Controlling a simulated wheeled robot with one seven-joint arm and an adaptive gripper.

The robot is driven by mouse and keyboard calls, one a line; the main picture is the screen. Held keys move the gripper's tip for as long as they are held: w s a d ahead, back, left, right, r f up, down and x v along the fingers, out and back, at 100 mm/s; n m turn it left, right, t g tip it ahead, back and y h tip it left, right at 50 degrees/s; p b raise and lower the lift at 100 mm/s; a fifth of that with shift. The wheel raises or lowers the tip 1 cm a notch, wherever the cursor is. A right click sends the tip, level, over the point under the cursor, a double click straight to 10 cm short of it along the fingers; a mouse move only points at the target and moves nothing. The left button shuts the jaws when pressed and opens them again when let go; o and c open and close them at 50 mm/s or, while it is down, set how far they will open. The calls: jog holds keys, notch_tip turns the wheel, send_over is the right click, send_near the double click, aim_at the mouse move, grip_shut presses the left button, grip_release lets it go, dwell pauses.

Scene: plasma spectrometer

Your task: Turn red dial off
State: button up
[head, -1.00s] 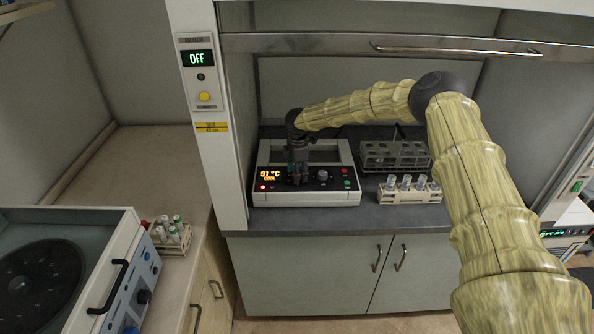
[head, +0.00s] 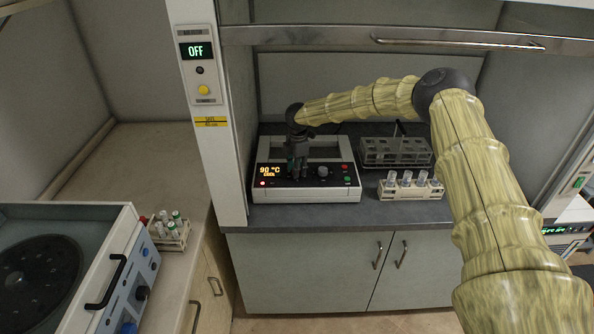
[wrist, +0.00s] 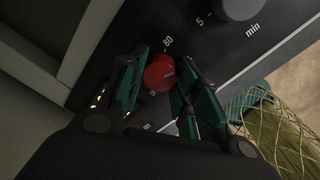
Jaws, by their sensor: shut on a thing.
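The red dial (wrist: 158,73) is on the dark front panel of the heating device (head: 306,195). In the wrist view it sits between the two fingers of my gripper (wrist: 157,82), with a pale pointer mark on its face. My gripper (head: 297,172) reaches down over the panel in the head view and is shut on the dial. There the fingers hide the dial. The device's display (head: 270,170) reads 90 °C with "COOL" below it, and a red light (head: 263,183) glows under it.
A grey dial (wrist: 240,6) marked in minutes is beside the red one. A grey rack (head: 395,153) and a white rack with tubes (head: 408,188) stand right of the device. A sign (head: 196,51) on the hood frame reads OFF. The cabinet counter edge is in front.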

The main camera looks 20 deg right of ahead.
jog(key=n+b, duration=0.4)
jog(key=n, duration=0.1)
jog(key=shift+d+f+b, duration=0.1)
jog(key=shift+f+b, duration=0.1)
jog(key=shift+b, duration=0.15)
jog(key=n+b, duration=0.3)
jog(key=n, duration=0.3)
jog(key=shift+n, duration=0.3)
jog(key=n+b, duration=0.2)
jog(key=n, duration=0.3)
jog(key=shift+d+r+g, duration=0.1)
jog(key=shift+g, duration=0.2)
jog(key=n+b, duration=0.1)
jog(key=n, duration=0.5)
jog(key=shift+n, duration=0.4)
jog(key=n+b, duration=0.1)
jog(key=n, duration=0.5)
jog(key=shift+w+g, duration=0.1)
jog(key=shift+g, duration=0.2)
jog(key=n, duration=0.5)
jog(key=shift+w+n, duration=0.1)
jog(key=shift+n, duration=0.3)
jog(key=n, duration=0.6)
jog(key=shift+r+h, duration=0.1)
jog(key=shift+h, duration=0.2)
jog(key=n, duration=0.5)
jog(key=shift+r+n, duration=0.1)
jog(key=shift+n, duration=0.2)
